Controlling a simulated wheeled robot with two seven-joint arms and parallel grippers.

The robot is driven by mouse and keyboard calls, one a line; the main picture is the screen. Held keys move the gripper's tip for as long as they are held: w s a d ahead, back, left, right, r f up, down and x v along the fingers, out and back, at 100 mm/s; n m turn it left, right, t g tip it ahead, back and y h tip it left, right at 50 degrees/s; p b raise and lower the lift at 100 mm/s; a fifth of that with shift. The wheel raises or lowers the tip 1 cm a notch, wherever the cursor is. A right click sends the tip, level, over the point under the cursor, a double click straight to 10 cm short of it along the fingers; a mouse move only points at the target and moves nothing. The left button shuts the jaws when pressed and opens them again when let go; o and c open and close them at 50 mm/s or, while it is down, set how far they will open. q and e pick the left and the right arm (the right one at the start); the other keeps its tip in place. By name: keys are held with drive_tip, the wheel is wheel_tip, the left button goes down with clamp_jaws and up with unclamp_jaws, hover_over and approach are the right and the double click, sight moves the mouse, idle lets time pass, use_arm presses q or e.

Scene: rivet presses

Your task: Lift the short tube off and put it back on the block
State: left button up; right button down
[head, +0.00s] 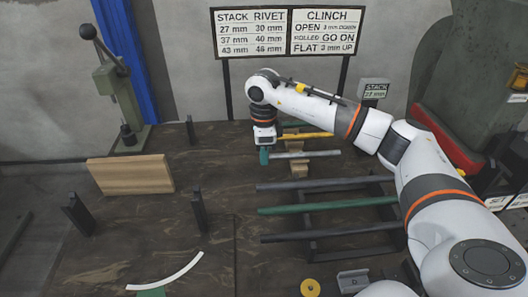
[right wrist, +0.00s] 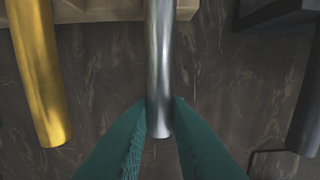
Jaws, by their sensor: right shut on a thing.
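A silver tube (head: 310,154) lies across a stepped wooden block (head: 299,170), in front of a yellow tube (head: 308,135). My right gripper (head: 264,156) is at the left end of the silver tube. In the right wrist view its teal fingers (right wrist: 161,118) are shut on the near end of the silver tube (right wrist: 159,65), one on each side. The yellow tube (right wrist: 40,75) is apart to the left there, and the wooden block (right wrist: 112,11) shows at the top edge. Whether the silver tube touches the block is unclear. My left gripper is out of view.
A dark rack (head: 312,246) with long dark and green rods (head: 320,205) stands in front of the block. A wooden board (head: 131,174), a lever press (head: 120,90) and dark posts (head: 198,212) stand to the left. A sign (head: 288,32) stands behind.

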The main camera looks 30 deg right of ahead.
drive_tip(key=shift+d+f+b, duration=0.1)
drive_tip(key=shift+f+b, duration=0.2)
drive_tip(key=shift+f, duration=0.25)
drive_tip(key=c, duration=1.3)
unclamp_jaws()
wheel_tip(320, 180, up, 8)
drive_tip(key=p, duration=0.5)
drive_tip(key=shift+f+p, duration=0.15)
drive_tip(key=shift+p, duration=0.15)
drive_tip(key=shift+r, duration=0.35)
